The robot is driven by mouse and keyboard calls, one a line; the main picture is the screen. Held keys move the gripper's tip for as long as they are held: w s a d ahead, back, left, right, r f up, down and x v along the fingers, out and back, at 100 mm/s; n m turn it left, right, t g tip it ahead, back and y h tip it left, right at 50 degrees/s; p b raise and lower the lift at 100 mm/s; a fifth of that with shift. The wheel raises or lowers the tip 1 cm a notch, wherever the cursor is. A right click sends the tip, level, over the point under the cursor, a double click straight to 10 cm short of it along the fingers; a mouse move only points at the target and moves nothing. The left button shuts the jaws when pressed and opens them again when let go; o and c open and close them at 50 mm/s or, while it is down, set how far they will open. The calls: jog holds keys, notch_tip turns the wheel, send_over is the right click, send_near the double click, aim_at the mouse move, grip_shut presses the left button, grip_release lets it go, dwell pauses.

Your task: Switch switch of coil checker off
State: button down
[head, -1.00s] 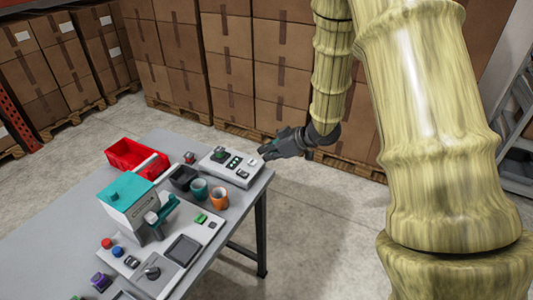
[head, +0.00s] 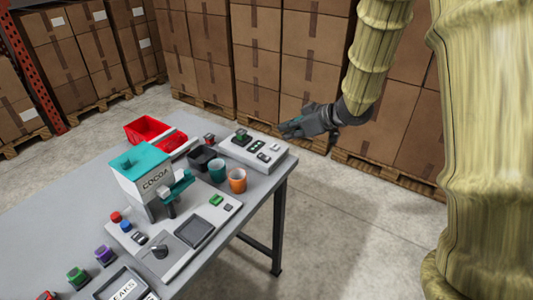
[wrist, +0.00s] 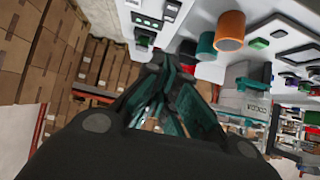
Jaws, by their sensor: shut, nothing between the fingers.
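A white box-shaped panel (head: 272,153), which I take to be the coil checker, sits at the far right corner of the table. It bears a green part, several small green and dark marks, and a rocker-like switch (head: 263,157) near its right side; I cannot tell the switch's position. In the wrist view the panel (wrist: 133,16) is at the top, partly cut off. My gripper (head: 284,129) is shut and empty, beyond the panel's right end and apart from it. The wrist view shows the closed fingertips (wrist: 160,70) below the panel.
A cocoa dispenser (head: 140,180) stands on the grey table, with a teal cup (head: 217,171), an orange cup (head: 237,181) and a black container (head: 202,158) nearby. A red bin (head: 146,129) is at the back. Stacked cartons (head: 257,60) line the wall. Floor right of the table is clear.

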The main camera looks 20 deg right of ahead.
dwell(0.4)
jog(key=p, duration=0.2)
send_over(264, 156)
jog(key=f, duration=0.6)
jog(key=shift+s+d, duration=0.15)
jog(key=shift+s, duration=0.1)
jog(key=shift+f, duration=0.9)
jog(key=shift+w+f, duration=0.15)
jog(key=shift+f, duration=0.9)
